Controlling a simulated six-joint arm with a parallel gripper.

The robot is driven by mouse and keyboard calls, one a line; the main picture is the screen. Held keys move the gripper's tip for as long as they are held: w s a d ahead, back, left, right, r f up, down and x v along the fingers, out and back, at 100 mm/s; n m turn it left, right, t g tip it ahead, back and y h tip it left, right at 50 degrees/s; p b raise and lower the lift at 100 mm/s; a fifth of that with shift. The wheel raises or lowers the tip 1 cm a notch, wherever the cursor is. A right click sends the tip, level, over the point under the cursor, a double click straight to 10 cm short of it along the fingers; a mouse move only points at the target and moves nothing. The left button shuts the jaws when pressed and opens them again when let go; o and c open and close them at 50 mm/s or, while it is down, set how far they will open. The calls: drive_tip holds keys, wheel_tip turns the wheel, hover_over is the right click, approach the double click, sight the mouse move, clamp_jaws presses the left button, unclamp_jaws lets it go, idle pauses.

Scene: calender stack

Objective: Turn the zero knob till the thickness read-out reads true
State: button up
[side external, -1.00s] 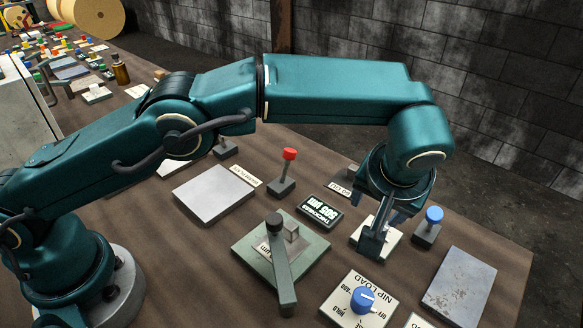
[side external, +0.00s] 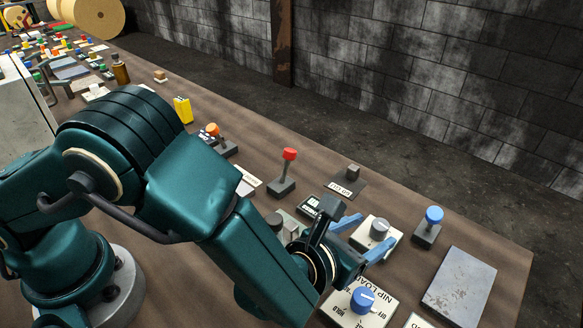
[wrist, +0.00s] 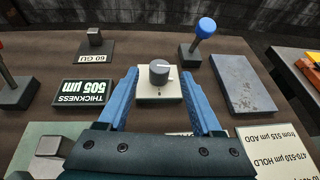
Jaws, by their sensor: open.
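The grey zero knob (side external: 380,229) stands on a small white plate (side external: 366,243). In the wrist view the knob (wrist: 159,74) has a white pointer line toward the right. My gripper (side external: 363,236) has its blue fingers spread and points at the knob. In the wrist view the open fingers (wrist: 160,88) lie left and right of the plate, with the knob apart from them, just beyond the tips.
A blue-topped lever (side external: 433,222) and a bare metal plate (side external: 460,285) lie to the right. A red-topped lever (side external: 287,170) stands left. The blue NIP LOAD knob (side external: 362,299) is close below my gripper. A card (wrist: 275,150) reads "470-510 µm HOLD".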

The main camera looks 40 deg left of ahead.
sight(377, 229)
drive_tip(key=shift+x, duration=2.4)
drive_tip(key=shift+a, duration=0.1)
clamp_jaws()
drive_tip(key=shift+r+n+y, duration=0.1)
drive_tip(key=shift+n+y, duration=0.7)
drive_tip(key=shift+y, duration=0.1)
unclamp_jaws()
